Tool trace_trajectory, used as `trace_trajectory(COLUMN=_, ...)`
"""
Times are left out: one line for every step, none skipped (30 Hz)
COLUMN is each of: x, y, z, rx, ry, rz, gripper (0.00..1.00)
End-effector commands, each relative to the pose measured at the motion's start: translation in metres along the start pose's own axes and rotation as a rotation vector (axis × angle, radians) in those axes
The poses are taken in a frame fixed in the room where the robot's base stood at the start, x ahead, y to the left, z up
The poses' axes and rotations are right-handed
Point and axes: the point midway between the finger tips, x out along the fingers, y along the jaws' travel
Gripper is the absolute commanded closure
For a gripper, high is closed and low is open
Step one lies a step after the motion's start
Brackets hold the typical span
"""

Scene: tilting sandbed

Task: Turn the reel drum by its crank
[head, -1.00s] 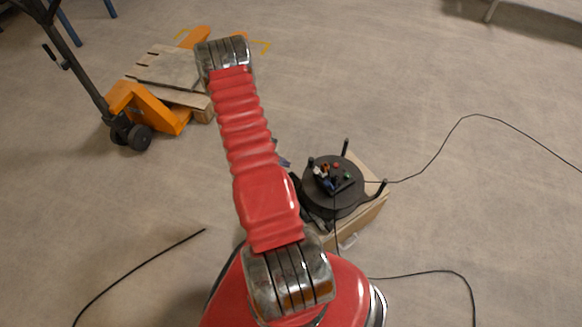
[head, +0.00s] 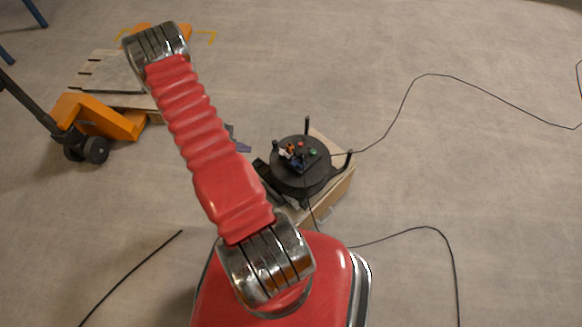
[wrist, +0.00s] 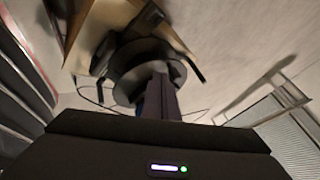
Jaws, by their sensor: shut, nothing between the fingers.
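The reel drum (head: 291,181) is black and round, with colored sockets on its top face and dark posts standing up around it. It sits on a wooden box (head: 338,196) right of my arm in the head view. In the wrist view the drum (wrist: 139,77) appears as dark discs beyond my fingers, partly covered by them. I cannot tell which part is the crank. My gripper (wrist: 161,72) is shut and empty, its dark fingers pointing toward the drum. In the head view my arm mostly hides it. I cannot tell whether the fingertips touch the drum.
An orange pallet jack (head: 95,117) with a wooden pallet stands at the upper left. A thin black cable (head: 400,112) runs from the drum to the right, and other cables lie on the floor. The floor at the right is otherwise open.

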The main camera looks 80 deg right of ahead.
Motion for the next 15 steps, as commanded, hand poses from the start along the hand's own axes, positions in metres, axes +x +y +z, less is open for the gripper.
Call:
trace_trajectory(x=0.000, y=0.000, z=0.000, rx=0.000, ry=0.000, rz=0.000, gripper=1.00)
trace_trajectory(x=0.000, y=0.000, z=0.000, rx=0.001, ry=0.000, rz=0.000, gripper=1.00)
trace_trajectory(x=0.001, y=0.000, z=-0.001, rx=0.001, ry=0.001, rz=0.001, gripper=1.00)
trace_trajectory(x=0.001, y=0.000, z=-0.001, rx=0.001, ry=0.001, rz=0.001, gripper=1.00)
trace_trajectory(x=0.001, y=0.000, z=-0.001, rx=0.001, ry=0.001, rz=0.001, gripper=1.00)
trace_trajectory(x=0.000, y=0.000, z=0.000, rx=0.001, ry=0.001, rz=0.000, gripper=1.00)
trace_trajectory(x=0.000, y=0.000, z=0.000, rx=0.000, ry=0.000, rz=0.000, gripper=1.00)
trace_trajectory(x=0.000, y=0.000, z=0.001, rx=-0.001, ry=-0.001, rz=-0.001, gripper=1.00)
trace_trajectory(x=-0.002, y=0.001, z=0.002, rx=-0.005, ry=-0.002, rz=-0.002, gripper=1.00)
trace_trajectory(x=-0.002, y=0.006, z=0.002, rx=-0.015, ry=0.000, rz=-0.001, gripper=1.00)
trace_trajectory(x=-0.002, y=0.009, z=0.000, rx=-0.031, ry=0.001, rz=-0.002, gripper=1.00)
trace_trajectory(x=-0.002, y=0.013, z=-0.003, rx=-0.053, ry=0.004, rz=-0.007, gripper=1.00)
trace_trajectory(x=-0.002, y=0.016, z=-0.005, rx=-0.074, ry=0.006, rz=-0.013, gripper=1.00)
trace_trajectory(x=-0.002, y=0.018, z=-0.007, rx=-0.084, ry=0.009, rz=-0.020, gripper=1.00)
trace_trajectory(x=-0.002, y=0.022, z=-0.011, rx=-0.097, ry=0.012, rz=-0.032, gripper=1.00)
